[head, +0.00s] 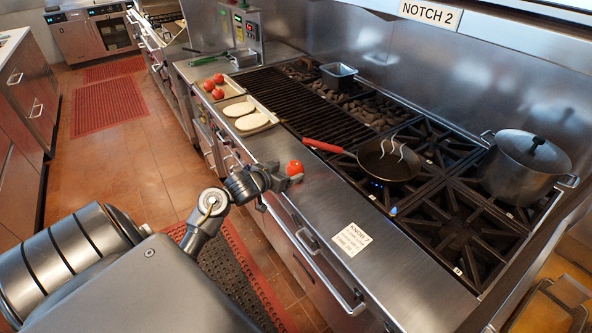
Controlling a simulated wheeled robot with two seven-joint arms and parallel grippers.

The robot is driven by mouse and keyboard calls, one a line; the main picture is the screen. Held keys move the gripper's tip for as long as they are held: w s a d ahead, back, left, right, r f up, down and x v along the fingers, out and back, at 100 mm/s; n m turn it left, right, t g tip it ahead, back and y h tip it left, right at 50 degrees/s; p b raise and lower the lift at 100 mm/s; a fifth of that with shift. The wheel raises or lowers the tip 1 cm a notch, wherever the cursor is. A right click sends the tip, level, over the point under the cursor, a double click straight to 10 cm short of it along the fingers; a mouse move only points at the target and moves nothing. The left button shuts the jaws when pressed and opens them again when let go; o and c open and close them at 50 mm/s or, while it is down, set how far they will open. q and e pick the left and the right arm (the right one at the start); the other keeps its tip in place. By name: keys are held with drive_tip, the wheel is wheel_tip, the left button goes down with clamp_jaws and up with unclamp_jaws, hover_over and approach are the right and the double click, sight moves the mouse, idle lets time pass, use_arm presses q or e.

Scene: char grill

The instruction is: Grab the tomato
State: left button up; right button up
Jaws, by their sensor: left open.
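A red tomato (294,168) sits on the steel counter in front of the grill. My left gripper (282,182) is open, low at the counter's front edge, with its fingertips close beside the tomato on its left side. I cannot tell whether they touch it. Several more red tomatoes (218,93) lie in a tray farther back along the counter. My right gripper is not in view.
A pan (388,165) with a red handle sits on a lit burner. A tray of flat pale pieces (252,122) lies beyond the tomato. A paper label (352,238) lies on clear counter nearer me.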

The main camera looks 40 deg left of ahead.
sight(297, 166)
use_arm(q)
drive_tip(key=shift+x, duration=1.1)
drive_tip(key=shift+d, duration=0.1)
drive_tip(key=shift+w, duration=0.35)
drive_tip(key=p+x, duration=0.1)
drive_tip(key=x, duration=0.2)
drive_tip(key=shift+w+f, duration=0.25)
drive_tip(key=shift+w, duration=0.05)
drive_tip(key=shift+w+f, duration=0.2)
drive_tip(key=shift+w, duration=0.15)
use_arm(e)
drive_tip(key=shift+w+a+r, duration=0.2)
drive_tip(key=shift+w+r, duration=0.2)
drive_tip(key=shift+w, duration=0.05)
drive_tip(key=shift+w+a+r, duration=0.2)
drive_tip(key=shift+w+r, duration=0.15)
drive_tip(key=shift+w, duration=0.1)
use_arm(q)
drive_tip(key=shift+a, duration=0.2)
drive_tip(key=c, duration=1.1)
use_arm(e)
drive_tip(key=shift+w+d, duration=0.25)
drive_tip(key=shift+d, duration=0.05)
